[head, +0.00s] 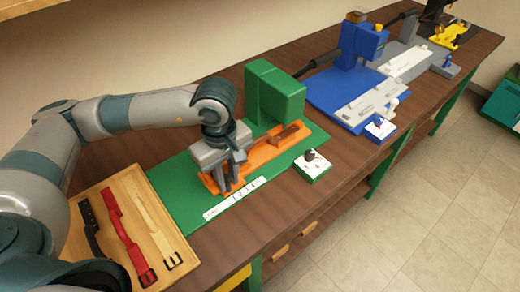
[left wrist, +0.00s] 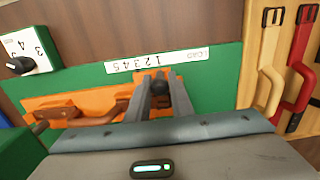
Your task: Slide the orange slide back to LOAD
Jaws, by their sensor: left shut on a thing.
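The orange slide (head: 262,153) lies on a green base plate (head: 178,199) beside a green upright block (head: 275,92). It also shows in the left wrist view (left wrist: 60,104). My left gripper (head: 232,180) points down at the slide's left part in the head view. In the left wrist view its fingers (left wrist: 157,92) are shut around a dark knob (left wrist: 160,87) at the slide's LOAD-side end. A white scale strip (left wrist: 158,60) reads LOAD and 1 to 5; the fingers stand below the low numbers, short of LOAD. A brown strap (head: 287,135) lies on the slide. My right gripper is not in view.
A wooden tray (head: 169,271) with black, red and tan straps stands left of the plate. A small white-topped box with a dark knob (head: 311,160) stands right of it. Blue (head: 325,89) and grey stations stand farther along the bench. Bare bench lies in front.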

